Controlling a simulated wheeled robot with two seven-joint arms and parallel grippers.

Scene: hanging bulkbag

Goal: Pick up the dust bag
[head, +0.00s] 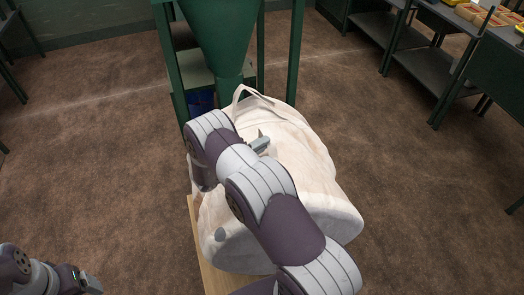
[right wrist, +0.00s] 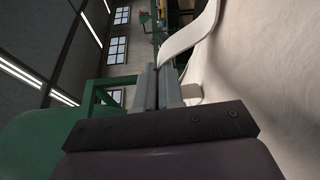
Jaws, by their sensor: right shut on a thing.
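The dust bag (head: 305,160) is a large cream fabric bag below the green hopper, in the middle of the head view. A loop strap (head: 243,93) stands up at its far top edge. My right arm reaches across the bag, and my right gripper (head: 262,142) is at its upper side, partly hidden by the arm. In the right wrist view, the fingers (right wrist: 160,70) are shut on a pale strap (right wrist: 196,34), with the bag's side (right wrist: 270,85) to the right. My left gripper (head: 82,282) is low at the left, away from the bag; its jaws are unclear.
The green hopper and its frame (head: 222,40) stand directly behind the bag. A wooden pallet edge (head: 210,275) shows beneath the bag. Dark workbenches (head: 440,75) stand at the right. The brown floor is clear on both sides.

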